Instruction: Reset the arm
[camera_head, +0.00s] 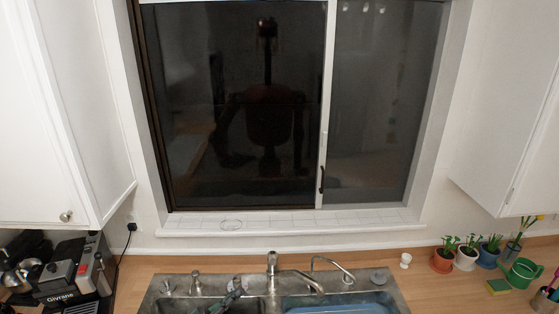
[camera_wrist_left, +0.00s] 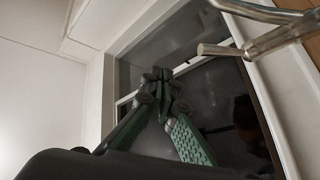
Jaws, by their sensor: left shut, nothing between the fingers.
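My left gripper (camera_head: 234,291) shows small at the bottom edge of the head view, over the left part of the sink (camera_head: 155,290). It is dark grey-green, and most of its arm is out of the frame. In the left wrist view the two fingers of the left gripper (camera_wrist_left: 162,80) come together at the tips, with nothing between them. A metal faucet spout (camera_wrist_left: 215,50) shows close by at the upper right of that view, apart from the fingertips. My right gripper is not in view.
The faucet (camera_head: 272,265) stands behind the sink, right of the gripper. A coffee machine (camera_head: 68,275) is at the left, several potted plants (camera_head: 466,256) at the right. White cabinets (camera_head: 60,120) flank the dark window (camera_head: 240,120). The wooden counter (camera_head: 375,267) has bare room behind the sink.

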